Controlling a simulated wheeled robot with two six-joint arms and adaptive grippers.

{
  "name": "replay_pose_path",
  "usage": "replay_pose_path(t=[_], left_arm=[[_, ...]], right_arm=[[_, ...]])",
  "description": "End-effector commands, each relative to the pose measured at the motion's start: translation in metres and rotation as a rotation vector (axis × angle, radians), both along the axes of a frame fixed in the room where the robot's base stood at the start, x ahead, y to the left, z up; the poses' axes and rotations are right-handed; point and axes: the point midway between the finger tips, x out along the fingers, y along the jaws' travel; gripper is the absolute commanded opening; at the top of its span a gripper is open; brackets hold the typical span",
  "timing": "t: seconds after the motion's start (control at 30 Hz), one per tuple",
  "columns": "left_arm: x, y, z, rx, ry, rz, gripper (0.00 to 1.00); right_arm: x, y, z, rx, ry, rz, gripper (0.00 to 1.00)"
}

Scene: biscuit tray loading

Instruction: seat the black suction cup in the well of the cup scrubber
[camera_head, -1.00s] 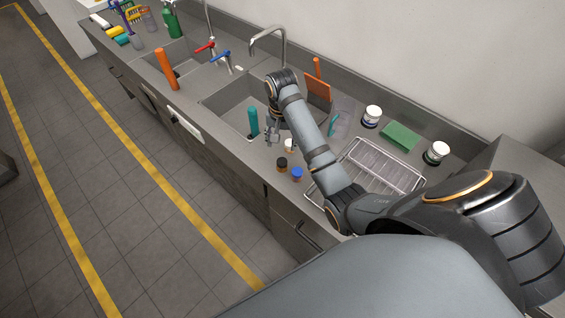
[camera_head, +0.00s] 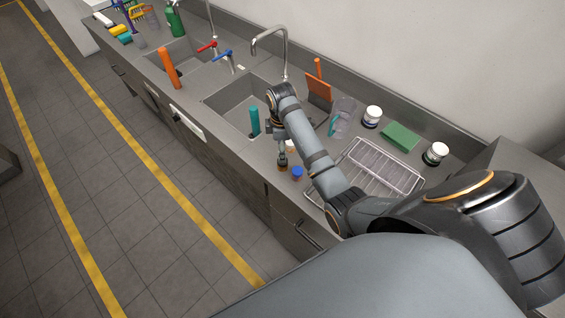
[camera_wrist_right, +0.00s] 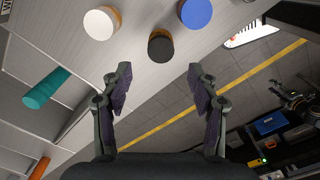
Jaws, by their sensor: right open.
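The black suction cup, black on top with a brown side, stands on the counter's front edge. In the right wrist view the cup (camera_wrist_right: 160,47) lies just beyond and between my right fingertips (camera_wrist_right: 158,82). In the head view my right gripper (camera_head: 282,157) is over the cup (camera_head: 283,169) and partly hides it. My right gripper is open and empty.
A blue-topped piece (camera_head: 297,173) and a white-topped piece (camera_wrist_right: 101,23) stand close beside the black cup. A wire rack (camera_head: 380,168), a clear container (camera_head: 342,117) and a green sponge (camera_head: 400,137) are to the right. An orange cylinder (camera_head: 168,68) stands farther left.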

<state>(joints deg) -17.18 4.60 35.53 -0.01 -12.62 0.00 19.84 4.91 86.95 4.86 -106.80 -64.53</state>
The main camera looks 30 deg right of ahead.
Motion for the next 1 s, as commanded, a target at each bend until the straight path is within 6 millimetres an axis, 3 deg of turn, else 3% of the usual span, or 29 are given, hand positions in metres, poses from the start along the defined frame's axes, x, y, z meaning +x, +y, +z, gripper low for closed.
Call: replay_pose_path(t=[0.3,0.43,0.6,0.8,1.0], left_arm=[[0.000,0.000,0.011,0.000,0.000,0.000,0.40],[0.000,0.000,0.027,0.000,0.000,0.000,0.40],[0.000,0.000,0.027,0.000,0.000,0.000,0.40],[0.000,0.000,0.026,0.000,0.000,0.000,0.40],[0.000,0.000,0.026,0.000,0.000,0.000,0.40]], right_arm=[[-0.002,0.000,-0.019,-0.001,0.004,-0.001,0.60],[-0.004,-0.002,-0.039,0.000,0.004,-0.001,0.60],[-0.003,-0.002,-0.063,0.000,0.001,-0.001,0.60],[-0.002,-0.002,-0.066,0.000,-0.001,-0.001,0.60],[-0.002,-0.002,-0.066,0.000,-0.001,-0.001,0.36]])
